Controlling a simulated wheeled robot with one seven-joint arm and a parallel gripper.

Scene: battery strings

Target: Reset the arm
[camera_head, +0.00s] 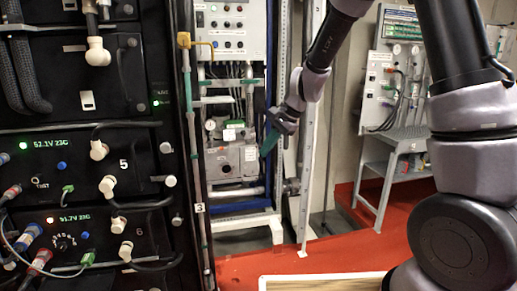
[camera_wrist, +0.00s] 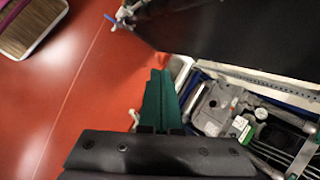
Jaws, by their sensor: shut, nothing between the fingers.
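My arm reaches in from the right in the head view, and my gripper (camera_head: 268,143) hangs in the air at the middle, its green fingers angled down to the left. In the wrist view my gripper (camera_wrist: 160,85) shows its two green fingers side by side, shut, with nothing held. In the head view the gripper appears in front of a grey control panel (camera_head: 236,160) with a gauge and pipes. I cannot tell the exact distance, but no contact shows.
A black battery rack (camera_head: 120,60) with cables and round knobs fills the left. A metal upright (camera_head: 307,165) stands close by the gripper. A grey stand (camera_head: 400,140) is at the back right. The red floor (camera_head: 300,257) is open, with a wooden-edged surface (camera_head: 320,281) in front.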

